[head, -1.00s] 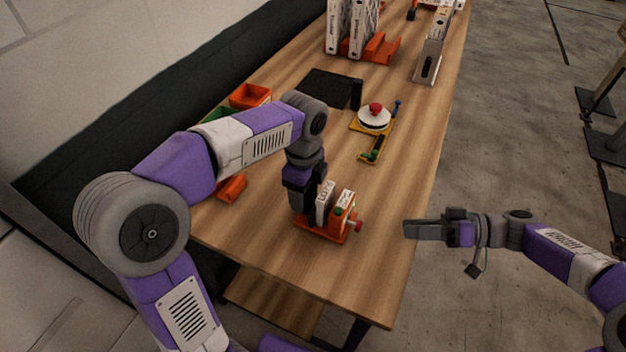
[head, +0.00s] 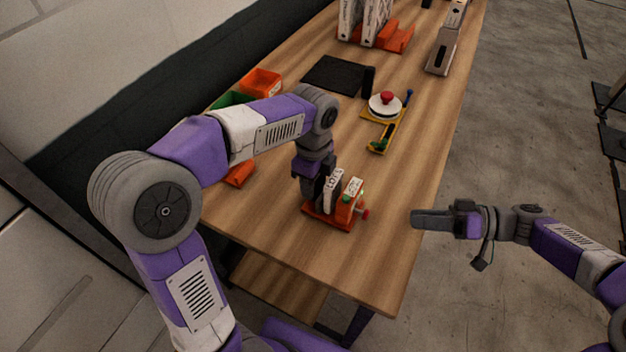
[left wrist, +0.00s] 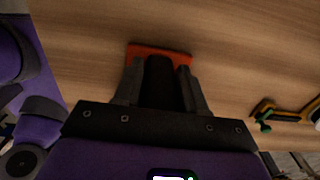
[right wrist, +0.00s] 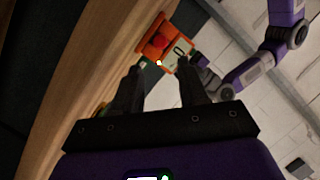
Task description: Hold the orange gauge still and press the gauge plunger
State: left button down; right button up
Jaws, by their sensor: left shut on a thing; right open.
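The orange gauge (head: 346,211) stands on its orange base near the table's front right edge, with white labelled plates on top. Its red plunger (head: 365,214) sticks out to the right, toward the table edge. My left gripper (head: 309,201) is shut on the gauge at its left side; in the left wrist view its fingers (left wrist: 160,75) are around a dark part above the orange base (left wrist: 135,50). The right wrist view shows the gauge (right wrist: 180,60) ahead of the open fingers.
A yellow fixture (head: 381,115) holding a white disc with a red knob stands farther back on the table. Orange (head: 262,80) and green (head: 230,99) bins lie at the left edge. A black mat (head: 335,74) and white boxes (head: 349,20) are behind. The wood right of the gauge is clear.

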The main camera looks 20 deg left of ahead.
grip_shut()
dwell(1.8)
